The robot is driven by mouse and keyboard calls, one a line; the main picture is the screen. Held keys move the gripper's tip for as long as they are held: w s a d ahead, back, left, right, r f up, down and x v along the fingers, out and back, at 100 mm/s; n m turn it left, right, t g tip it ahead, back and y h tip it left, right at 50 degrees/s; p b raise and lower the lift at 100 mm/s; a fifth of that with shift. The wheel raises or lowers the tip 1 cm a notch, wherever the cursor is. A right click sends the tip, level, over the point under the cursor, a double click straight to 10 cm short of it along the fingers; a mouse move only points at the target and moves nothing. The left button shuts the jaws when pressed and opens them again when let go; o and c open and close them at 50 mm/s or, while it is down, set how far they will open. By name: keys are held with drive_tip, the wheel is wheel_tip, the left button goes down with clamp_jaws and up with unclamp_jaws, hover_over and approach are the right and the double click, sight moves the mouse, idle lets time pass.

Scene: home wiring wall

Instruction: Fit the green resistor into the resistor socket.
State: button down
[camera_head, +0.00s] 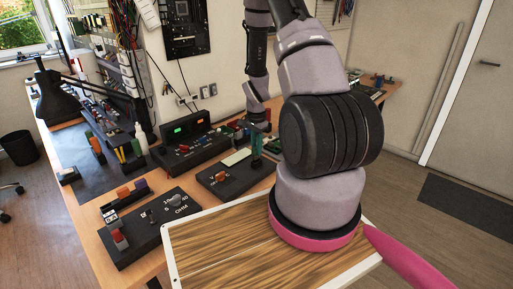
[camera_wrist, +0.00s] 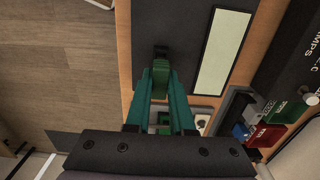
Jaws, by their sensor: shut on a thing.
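In the wrist view my gripper (camera_wrist: 160,78) has its teal fingers closed together on the green resistor (camera_wrist: 160,68), a small green piece at the fingertips. A small dark fitting (camera_wrist: 161,50) shows just beyond it on a black board; I cannot tell whether it is the resistor socket. In the head view my gripper (camera_head: 257,150) points down over the back right of the black board (camera_head: 232,183), beside its cream strip. The resistor is too small to make out there. Whether it touches the board or sits in a socket cannot be told.
The board's cream strip (camera_wrist: 220,52) lies right of the fingers. An orange-red part (camera_head: 221,176) sits on its front. Small coloured parts (camera_wrist: 262,134) lie at right in the wrist view.

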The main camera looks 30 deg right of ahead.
drive_tip(key=shift+f, duration=1.45)
drive_tip(key=c, duration=0.7)
unclamp_jaws()
wheel_tip(320, 180, up, 11)
drive_tip(key=shift+f, duration=0.1)
